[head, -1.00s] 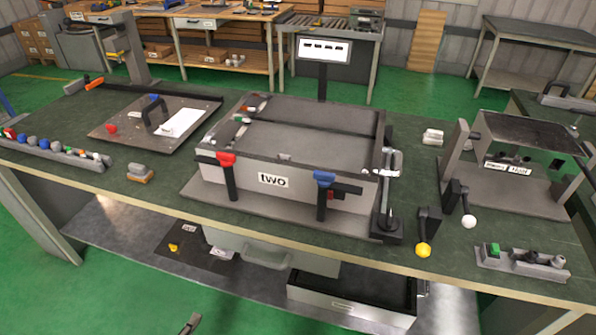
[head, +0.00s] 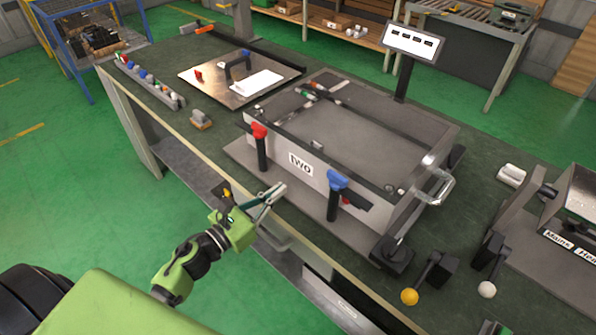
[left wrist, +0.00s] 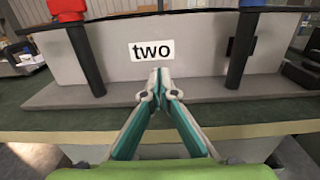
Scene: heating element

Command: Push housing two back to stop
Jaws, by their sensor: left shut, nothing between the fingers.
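Housing two (head: 361,131) is an open grey box with a white "two" label on its front wall, standing on a grey base plate (head: 240,153) on the bench. In the left wrist view its front wall (left wrist: 205,58) fills the upper part. A red-topped clamp (head: 260,145) and a blue-topped clamp (head: 335,195) stand at its front. My left gripper (head: 280,190) is shut and empty, in front of the housing. In the left wrist view its fingertips (left wrist: 158,75) show just below the label; I cannot tell whether they touch the wall. My right gripper is not in view.
A metal handle (head: 436,187) is at the housing's right side. Yellow (head: 410,297) and white (head: 487,289) knobbed levers stand to the right. A board (head: 215,85) with a black handle lies at the back left, and an open drawer is below the bench.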

